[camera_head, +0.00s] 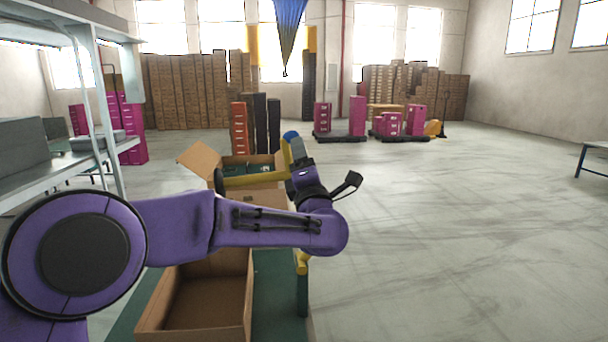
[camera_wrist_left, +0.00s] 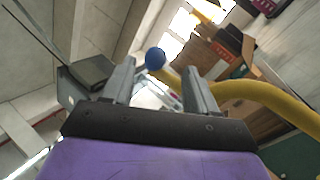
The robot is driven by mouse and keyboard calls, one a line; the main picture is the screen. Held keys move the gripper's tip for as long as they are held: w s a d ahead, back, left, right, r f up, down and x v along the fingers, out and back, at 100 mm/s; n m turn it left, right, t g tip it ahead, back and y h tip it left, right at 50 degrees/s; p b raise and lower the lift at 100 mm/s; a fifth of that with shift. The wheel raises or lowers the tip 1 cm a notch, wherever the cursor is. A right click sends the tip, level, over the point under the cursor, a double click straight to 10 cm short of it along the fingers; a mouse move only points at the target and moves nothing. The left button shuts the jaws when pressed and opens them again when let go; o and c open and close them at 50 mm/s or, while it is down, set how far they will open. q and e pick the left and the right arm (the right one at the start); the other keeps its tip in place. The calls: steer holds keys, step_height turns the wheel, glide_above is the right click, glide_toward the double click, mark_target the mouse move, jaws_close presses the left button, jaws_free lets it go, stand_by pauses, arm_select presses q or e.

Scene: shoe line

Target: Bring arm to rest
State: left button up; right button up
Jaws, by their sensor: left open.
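My left arm comes in from the left of the head view, and its purple forearm reaches across the middle. My left gripper (camera_head: 296,150) is raised beside the far open carton, by a yellow rail. In the left wrist view its two grey fingers (camera_wrist_left: 160,85) stand apart with nothing between them. The blue ball end (camera_wrist_left: 155,58) of the yellow rail (camera_wrist_left: 262,92) shows beyond the fingers; I cannot tell how near it is. My right gripper is not in view.
An empty open carton (camera_head: 200,318) stands on a green surface (camera_head: 272,285) below my forearm. A far open carton (camera_head: 262,190) holds dark green items. A grey metal bench (camera_head: 60,170) is at left. Magenta box stacks (camera_head: 357,115) stand at the back.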

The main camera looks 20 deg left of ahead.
arm_select(q)
steer(key=shift+v, duration=1.5)
